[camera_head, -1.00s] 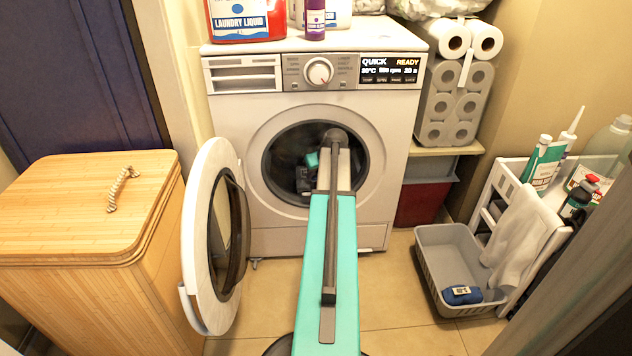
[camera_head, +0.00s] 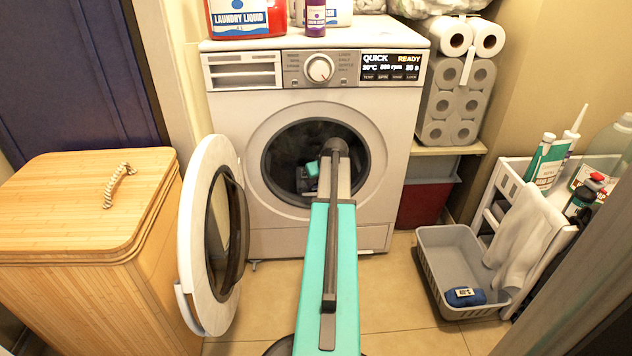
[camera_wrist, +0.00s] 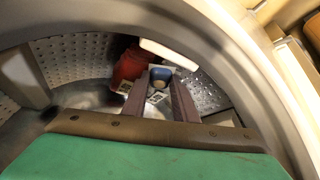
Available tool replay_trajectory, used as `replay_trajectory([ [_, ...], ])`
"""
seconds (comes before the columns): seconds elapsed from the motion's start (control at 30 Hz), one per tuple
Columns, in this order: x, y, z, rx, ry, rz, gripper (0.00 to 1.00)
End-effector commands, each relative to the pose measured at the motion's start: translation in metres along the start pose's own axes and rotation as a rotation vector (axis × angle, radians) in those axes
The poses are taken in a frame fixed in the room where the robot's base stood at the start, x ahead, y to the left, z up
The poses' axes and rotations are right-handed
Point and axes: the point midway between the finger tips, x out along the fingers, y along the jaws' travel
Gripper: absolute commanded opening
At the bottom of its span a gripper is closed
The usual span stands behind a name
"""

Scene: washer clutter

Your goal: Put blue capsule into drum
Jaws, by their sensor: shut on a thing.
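The washer drum (camera_head: 284,165) is open at the front, with my arm reaching into its opening. In the wrist view, the drum's perforated metal wall (camera_wrist: 75,62) shows around my gripper (camera_wrist: 160,84). My gripper is inside the drum opening, shut on a small blue and white capsule (camera_wrist: 161,73) between its two fingers. A red object (camera_wrist: 128,68) lies in the drum behind and left of the capsule. In the head view my gripper is small and dark, and the capsule cannot be made out there.
The round washer door (camera_head: 212,235) stands open at the left, beside a wooden hamper (camera_head: 85,215). A grey basket (camera_head: 440,300) holding a dark blue item (camera_head: 465,297) stands on the floor at the right. A white cart (camera_head: 520,185) with bottles is behind it.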

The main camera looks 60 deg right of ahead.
Motion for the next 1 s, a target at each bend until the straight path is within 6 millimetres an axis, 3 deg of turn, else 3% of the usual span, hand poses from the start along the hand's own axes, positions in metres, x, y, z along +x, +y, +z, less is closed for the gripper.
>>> replay_trajectory([
  [0.03, 0.001, 0.000, 0.001, 0.000, 0.000, 0.000, 0.05],
  [0.07, 0.001, 0.000, 0.001, 0.000, 0.000, 0.000, 0.29],
  [0.17, 0.001, 0.000, 0.001, 0.000, 0.000, 0.000, 0.44],
  [0.63, -0.003, 0.001, -0.002, 0.000, 0.000, 0.000, 0.44],
  [1.0, -0.053, 0.000, -0.003, 0.001, 0.001, 0.001, 0.44],
])
